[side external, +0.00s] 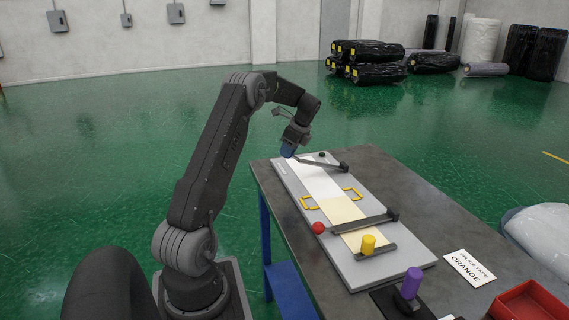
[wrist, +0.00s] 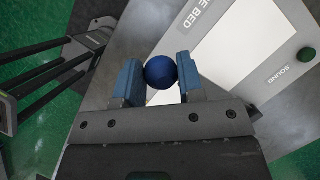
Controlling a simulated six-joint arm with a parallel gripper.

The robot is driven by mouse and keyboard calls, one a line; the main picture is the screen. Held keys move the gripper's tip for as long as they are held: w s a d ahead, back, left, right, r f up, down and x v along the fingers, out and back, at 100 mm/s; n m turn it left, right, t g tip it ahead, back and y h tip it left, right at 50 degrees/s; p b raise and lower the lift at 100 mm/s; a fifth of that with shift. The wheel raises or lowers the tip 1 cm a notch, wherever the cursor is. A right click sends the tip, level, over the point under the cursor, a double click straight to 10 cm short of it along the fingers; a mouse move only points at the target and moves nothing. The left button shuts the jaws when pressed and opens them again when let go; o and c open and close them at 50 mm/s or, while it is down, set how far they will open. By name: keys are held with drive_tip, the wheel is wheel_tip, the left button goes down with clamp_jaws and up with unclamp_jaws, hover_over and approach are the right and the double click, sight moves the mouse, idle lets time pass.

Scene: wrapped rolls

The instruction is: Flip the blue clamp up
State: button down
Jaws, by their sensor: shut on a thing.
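The blue clamp's round blue knob (wrist: 160,71) sits between the two blue finger pads of my gripper (wrist: 159,76) in the wrist view. In the side view my gripper (side external: 288,150) is at the far left edge of the splice board, shut on the knob, which is mostly hidden there. The clamp's dark bar (side external: 322,163) runs from the gripper rightward across the far end of the board to a dark pivot block (side external: 345,168). The bar looks low over the board; any small gap beneath it cannot be told.
The grey splice board (side external: 350,278) lies on a dark table (side external: 400,185). Yellow handles, a purple-handled tool (side external: 412,281), an orange-tape card (side external: 469,267) and a red tray (side external: 530,304) are nearby.

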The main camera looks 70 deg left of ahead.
drive_tip(key=w+r, duration=0.7)
drive_tip(key=w, duration=0.1)
drive_tip(key=shift+w+d+r, duration=0.15)
drive_tip(key=shift+d+r, duration=0.1)
drive_tip(key=shift+d, duration=0.05)
idle(0.3)
drive_tip(key=c, duration=1.1)
unclamp_jaws()
drive_tip(key=o, duration=0.3)
drive_tip(key=shift+a+r, duration=0.1)
drive_tip(key=shift+o, duration=0.2)
drive_tip(key=s+a+r, duration=0.3)
drive_tip(key=s+r, duration=0.8)
drive_tip(key=shift+s, duration=0.2)
